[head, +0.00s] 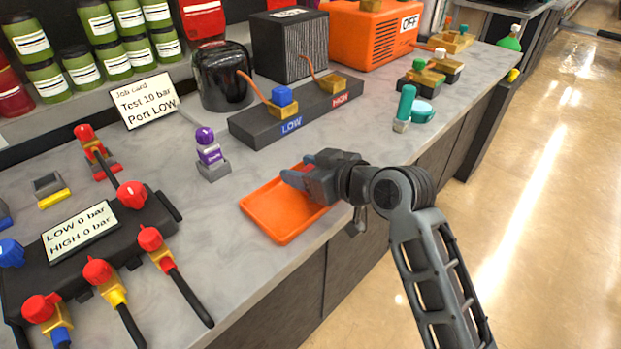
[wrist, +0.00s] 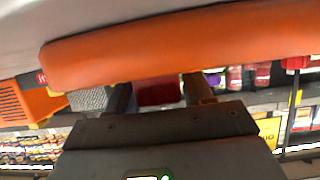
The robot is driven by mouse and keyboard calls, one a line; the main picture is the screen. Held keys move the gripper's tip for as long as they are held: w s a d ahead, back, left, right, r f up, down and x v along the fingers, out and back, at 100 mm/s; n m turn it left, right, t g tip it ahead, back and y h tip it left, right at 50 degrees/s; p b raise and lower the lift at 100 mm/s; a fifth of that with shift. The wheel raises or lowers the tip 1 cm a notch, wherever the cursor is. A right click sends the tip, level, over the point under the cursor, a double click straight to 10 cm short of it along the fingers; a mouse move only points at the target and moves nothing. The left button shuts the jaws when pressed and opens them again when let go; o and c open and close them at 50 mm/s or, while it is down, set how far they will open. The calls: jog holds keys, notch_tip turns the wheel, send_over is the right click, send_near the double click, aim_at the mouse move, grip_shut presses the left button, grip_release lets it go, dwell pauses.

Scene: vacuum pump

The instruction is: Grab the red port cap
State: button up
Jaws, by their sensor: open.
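In the wrist view the tray (wrist: 180,42) spans the top, close to the open fingers (wrist: 160,95). The port block (head: 256,122) stands behind the tray. A blue cap (head: 283,96) sits on its brass LOW fitting; the brass HIGH fitting (head: 333,84) shows no clear red cap. Several red parts lie at the left, including a red-topped fitting (head: 84,134); I cannot tell which is the port cap.
The gauge manifold (head: 75,240), with several red-knobbed hoses, lies at the left. A teal-capped piece (head: 405,105) and brass fittings stand toward the right. Bare counter lies between tray and manifold.

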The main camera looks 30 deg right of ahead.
jog(key=shift+c, duration=0.4)
jog(key=c, duration=0.7)
jog(key=shift+o, duration=0.2)
jog(key=shift+r, duration=0.1)
